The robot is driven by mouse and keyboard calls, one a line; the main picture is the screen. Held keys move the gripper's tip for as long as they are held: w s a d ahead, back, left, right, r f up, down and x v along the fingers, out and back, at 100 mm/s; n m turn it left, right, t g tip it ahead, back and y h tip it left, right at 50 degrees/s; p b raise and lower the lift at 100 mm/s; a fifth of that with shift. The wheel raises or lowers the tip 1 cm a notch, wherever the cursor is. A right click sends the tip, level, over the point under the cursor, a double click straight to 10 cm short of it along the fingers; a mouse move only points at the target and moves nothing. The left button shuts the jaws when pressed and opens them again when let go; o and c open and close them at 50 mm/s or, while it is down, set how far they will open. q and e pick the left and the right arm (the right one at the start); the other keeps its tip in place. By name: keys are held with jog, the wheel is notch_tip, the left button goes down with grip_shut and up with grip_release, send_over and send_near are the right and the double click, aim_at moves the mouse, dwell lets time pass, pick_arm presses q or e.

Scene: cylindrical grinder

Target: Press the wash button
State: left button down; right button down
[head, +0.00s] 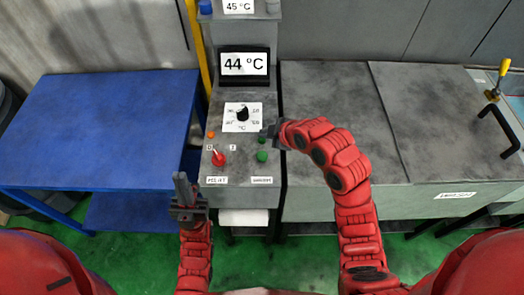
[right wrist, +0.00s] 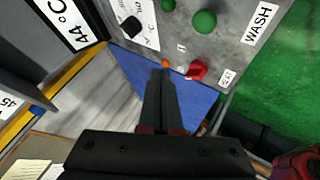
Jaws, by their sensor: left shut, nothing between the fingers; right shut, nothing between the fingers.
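The wash button is the round green button (head: 262,156) at the lower right of the grey control panel (head: 225,193). In the right wrist view the green button (right wrist: 204,22) sits beside a label (right wrist: 259,22) reading WASH. My right gripper (head: 274,133) is shut and empty near the panel's right edge, above and to the right of the button in the head view. In the right wrist view its fingertips (right wrist: 162,71) appear left of and below the button; contact is not visible. My left gripper (head: 181,180) is shut and empty, in front of the panel's lower left.
A red switch (head: 218,158), a small orange light (head: 211,134) and a black dial (head: 243,114) share the panel. A display (head: 244,65) reads 44 °C. A blue table (head: 95,120) stands left; a grey lidded machine (head: 330,90) stands right.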

jog(key=b, duration=0.3)
send_over(265, 157)
notch_tip(265, 157, down, 8)
jog(key=shift+w+r, duration=0.1)
jog(key=shift+r, duration=0.05)
jog(key=shift+f+b, duration=0.6)
jog(key=shift+b, duration=0.05)
jog(key=shift+r, duration=0.1)
dwell(1.5)
jog(key=shift+f+b, duration=0.5)
jog(key=shift+b, duration=0.2)
